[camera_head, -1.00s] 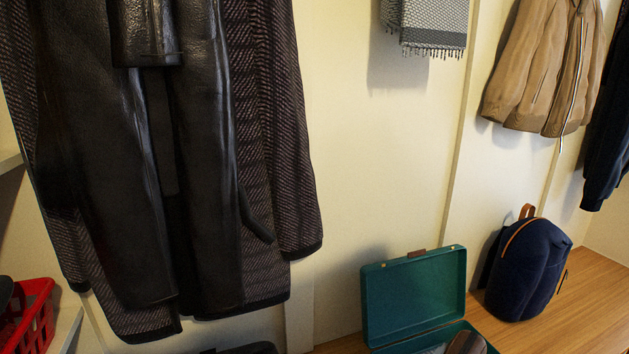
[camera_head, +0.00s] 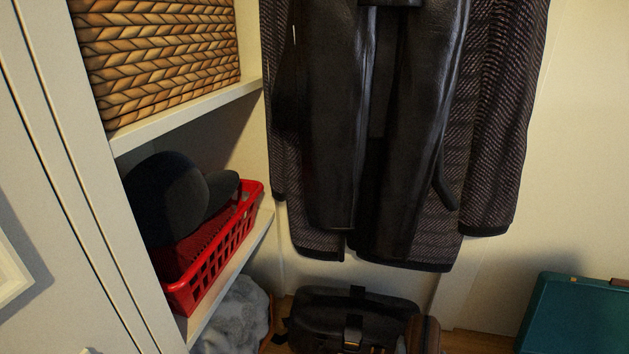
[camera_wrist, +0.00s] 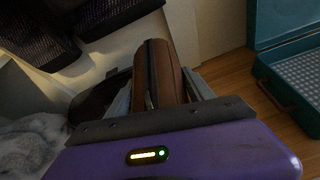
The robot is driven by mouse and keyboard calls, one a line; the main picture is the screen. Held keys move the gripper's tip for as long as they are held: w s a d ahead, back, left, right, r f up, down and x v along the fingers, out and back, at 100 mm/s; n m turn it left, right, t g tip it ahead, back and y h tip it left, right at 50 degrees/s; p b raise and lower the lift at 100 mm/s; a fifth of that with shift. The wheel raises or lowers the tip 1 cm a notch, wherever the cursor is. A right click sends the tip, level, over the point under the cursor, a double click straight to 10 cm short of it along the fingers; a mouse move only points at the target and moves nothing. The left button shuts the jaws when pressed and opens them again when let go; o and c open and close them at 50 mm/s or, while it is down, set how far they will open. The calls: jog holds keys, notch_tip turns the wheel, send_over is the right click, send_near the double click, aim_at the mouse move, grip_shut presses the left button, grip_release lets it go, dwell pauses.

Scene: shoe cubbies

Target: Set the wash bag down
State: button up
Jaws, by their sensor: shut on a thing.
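The wash bag (camera_wrist: 168,72) is brown with a dark zip running along it. In the wrist view it stands out between the fingers of my gripper (camera_wrist: 160,90), which is shut on it. The wooden bench (camera_wrist: 228,88) lies below and to the right. I cannot tell whether the bag touches the bench. In the head view, a brown edge (camera_head: 432,336) beside the black bag may be the wash bag; my gripper does not clearly show there.
A black bag (camera_head: 350,318) sits on the bench under hanging dark coats (camera_head: 400,130). An open teal case (camera_wrist: 286,75) stands at the right, with bare bench before it. On the left, shelves hold a woven basket (camera_head: 160,60), a red basket (camera_head: 215,262) and grey fluffy fabric (camera_head: 235,318).

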jog(key=shift+w+a+n+y, duration=0.35)
jog(key=shift+w+a, duration=0.25)
jog(key=shift+a, duration=0.3)
jog(key=s+a+y+p, duration=0.1)
jog(key=p, duration=0.2)
jog(key=shift+s+a+r+p, duration=0.1)
jog(key=shift+s+a+p, duration=0.1)
jog(key=shift+p, duration=0.15)
jog(key=p, duration=0.2)
jog(key=s+n+p, duration=0.1)
jog(key=shift+s+a+r+t+y+p, duration=0.25)
jog(key=shift+s+a+t+p, duration=0.05)
jog(key=shift+a+p, duration=0.1)
jog(key=s+p, duration=0.1)
jog(key=p, duration=0.1)
jog(key=s+n+y+p, duration=0.1)
jog(key=p, duration=0.1)
jog(key=s+r+p, duration=0.1)
jog(key=p, duration=0.2)
jog(key=shift+d+r, duration=0.1)
jog(key=shift+d, duration=0.2)
jog(key=p, duration=0.1)
jog(key=s+d+r+n+y+p, duration=0.1)
jog(key=p, duration=0.1)
jog(key=shift+d+n+y, duration=0.25)
jog(key=shift+d+y, duration=0.05)
jog(key=shift+w, duration=0.1)
jog(key=shift+f, duration=0.1)
